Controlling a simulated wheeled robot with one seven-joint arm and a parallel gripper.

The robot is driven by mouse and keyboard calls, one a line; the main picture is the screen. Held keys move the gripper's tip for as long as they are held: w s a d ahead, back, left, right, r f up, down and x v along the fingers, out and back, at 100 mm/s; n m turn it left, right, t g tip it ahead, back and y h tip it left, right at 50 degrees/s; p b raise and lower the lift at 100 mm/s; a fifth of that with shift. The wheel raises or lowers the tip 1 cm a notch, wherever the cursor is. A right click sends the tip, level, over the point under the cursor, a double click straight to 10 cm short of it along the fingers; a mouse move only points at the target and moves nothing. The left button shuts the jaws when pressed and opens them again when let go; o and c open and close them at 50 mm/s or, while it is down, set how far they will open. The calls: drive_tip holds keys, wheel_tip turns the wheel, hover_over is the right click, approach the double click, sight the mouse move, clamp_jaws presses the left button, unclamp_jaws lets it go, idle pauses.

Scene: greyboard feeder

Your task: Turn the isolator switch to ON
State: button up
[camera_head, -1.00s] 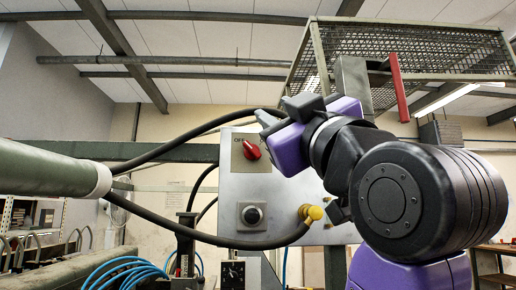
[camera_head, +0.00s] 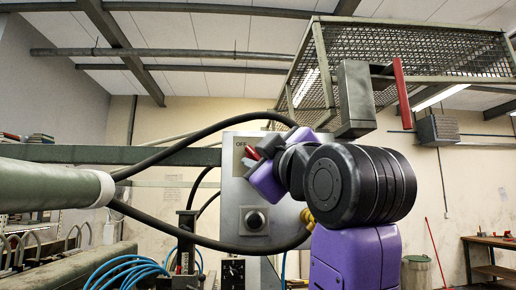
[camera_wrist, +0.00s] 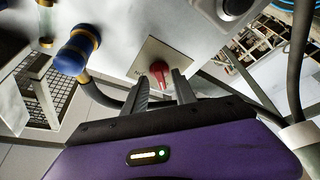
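The isolator switch is a red rotary knob on a pale square plate on the grey control panel (camera_head: 230,215). In the wrist view the red knob (camera_wrist: 160,73) sits just beyond and between the two dark fingertips of my gripper (camera_wrist: 160,82). The fingers are apart; I cannot tell whether they touch the knob. In the head view my gripper (camera_head: 259,164) is at the panel's upper part and covers most of the knob and its plate.
A black round knob (camera_head: 254,219) is lower on the panel. A yellow cable fitting (camera_head: 308,217) is at its right, partly behind my arm. Thick black cables (camera_head: 205,133) loop around the panel.

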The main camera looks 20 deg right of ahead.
drive_tip(key=shift+w, duration=0.35)
drive_tip(key=shift+r, duration=0.1)
clamp_jaws()
